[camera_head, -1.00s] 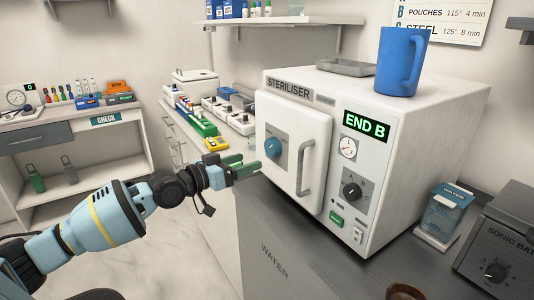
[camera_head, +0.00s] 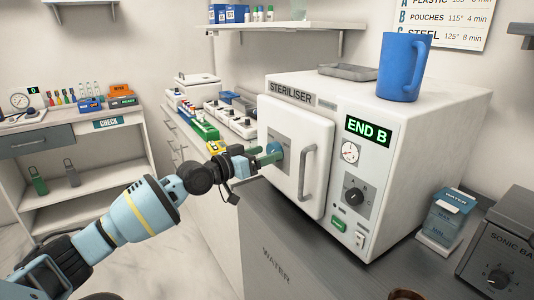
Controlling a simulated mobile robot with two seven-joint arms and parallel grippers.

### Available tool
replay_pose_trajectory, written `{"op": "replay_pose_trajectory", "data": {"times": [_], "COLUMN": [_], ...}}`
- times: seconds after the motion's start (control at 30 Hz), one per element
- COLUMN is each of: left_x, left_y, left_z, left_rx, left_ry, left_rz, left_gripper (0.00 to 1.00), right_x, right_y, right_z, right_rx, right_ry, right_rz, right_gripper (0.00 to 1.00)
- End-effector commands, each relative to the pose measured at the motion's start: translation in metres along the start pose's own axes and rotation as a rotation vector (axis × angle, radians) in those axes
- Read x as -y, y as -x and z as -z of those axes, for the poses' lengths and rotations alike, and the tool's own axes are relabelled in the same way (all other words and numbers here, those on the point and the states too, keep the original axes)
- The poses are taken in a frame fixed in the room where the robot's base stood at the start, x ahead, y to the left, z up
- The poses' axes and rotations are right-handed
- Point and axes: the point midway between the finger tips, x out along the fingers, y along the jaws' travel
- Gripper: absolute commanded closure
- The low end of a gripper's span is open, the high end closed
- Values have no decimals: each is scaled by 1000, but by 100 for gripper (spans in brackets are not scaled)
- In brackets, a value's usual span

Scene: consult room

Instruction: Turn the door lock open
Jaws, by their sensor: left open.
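The steriliser (camera_head: 420,130) is a white box on the grey counter, with a green "END B" display. Its door (camera_head: 302,128) looks closed and carries a curved vertical handle (camera_head: 308,170). The blue round door lock (camera_head: 276,147) sits on a grey plate at the door's left side. My left gripper (camera_head: 275,155) has its green fingers at the lock, open, and partly covers it. I cannot tell whether the fingers touch the lock. My right gripper is not in view.
A blue mug (camera_head: 403,68) and a grey tray (camera_head: 348,72) stand on top of the steriliser. A water box (camera_head: 445,213) and a sonic bath (camera_head: 505,250) are to its right. Small boxes and trays line the counter behind my left gripper.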

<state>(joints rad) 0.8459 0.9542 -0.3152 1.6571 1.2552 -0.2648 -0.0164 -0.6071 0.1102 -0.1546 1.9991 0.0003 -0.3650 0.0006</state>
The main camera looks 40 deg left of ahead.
Motion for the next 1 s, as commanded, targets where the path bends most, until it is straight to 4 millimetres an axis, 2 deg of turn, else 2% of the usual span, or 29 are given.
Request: {"op": "replay_pose_trajectory", "data": {"times": [0.2, 0.53, 0.87, 1.0], "left_x": [0, -1, 0, 0], "left_y": [-13, -15, -15, -15], "left_z": [0, 0, 0, 0], "left_rx": [0, 2, 1, 2], "left_ry": [0, 0, 0, 3], "left_rz": [-1, -1, -1, -1], "left_gripper": [29, 29, 72, 74], "right_x": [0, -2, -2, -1], "right_y": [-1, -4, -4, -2], "right_z": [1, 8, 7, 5], "right_rx": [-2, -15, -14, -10], "right_ry": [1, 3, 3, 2], "right_rz": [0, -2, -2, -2], "right_gripper": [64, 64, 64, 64]}}
